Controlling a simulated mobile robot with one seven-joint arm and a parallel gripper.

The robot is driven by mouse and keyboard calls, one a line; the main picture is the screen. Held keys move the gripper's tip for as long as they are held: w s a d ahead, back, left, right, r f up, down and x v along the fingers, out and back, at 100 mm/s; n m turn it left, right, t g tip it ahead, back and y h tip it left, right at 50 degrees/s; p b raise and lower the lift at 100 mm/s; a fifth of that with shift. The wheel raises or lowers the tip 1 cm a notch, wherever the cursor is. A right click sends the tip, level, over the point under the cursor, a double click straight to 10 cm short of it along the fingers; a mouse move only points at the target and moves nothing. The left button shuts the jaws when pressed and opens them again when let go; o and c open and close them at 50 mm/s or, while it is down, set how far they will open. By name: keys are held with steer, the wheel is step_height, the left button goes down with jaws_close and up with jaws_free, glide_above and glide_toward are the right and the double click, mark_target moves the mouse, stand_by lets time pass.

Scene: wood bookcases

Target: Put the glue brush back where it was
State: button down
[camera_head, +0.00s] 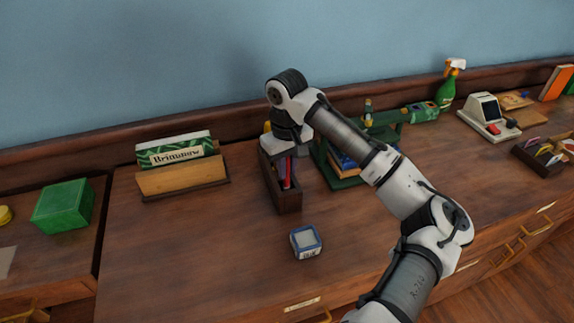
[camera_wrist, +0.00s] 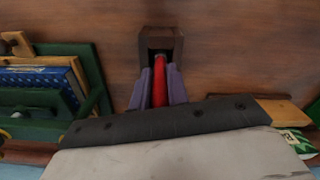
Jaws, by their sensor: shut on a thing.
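The glue brush shows as a red handle (camera_wrist: 160,90) in the wrist view, between the two purple fingers of my gripper (camera_wrist: 160,72), which is shut on it. Its far end reaches to a narrow dark wooden box (camera_wrist: 174,41); whether its tip is inside cannot be told. In the head view my gripper is low over the back of this long open box (camera_head: 288,202), and a red piece (camera_head: 287,172) shows within the box's outline. The brush's bristles are hidden in both views.
A small blue-edged square tin (camera_head: 306,242) lies in front of the box. A green rack with blue books (camera_head: 344,160) stands close on the right. A card holder (camera_head: 182,180) and green block (camera_head: 63,206) are left.

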steer(key=shift+f, duration=0.1)
steer(key=c, duration=1.4)
jaws_free()
steer(key=shift+o, duration=0.2)
step_height(320, 180, up, 12)
steer(key=shift+r+b, duration=0.15)
steer(key=shift+b, duration=0.6)
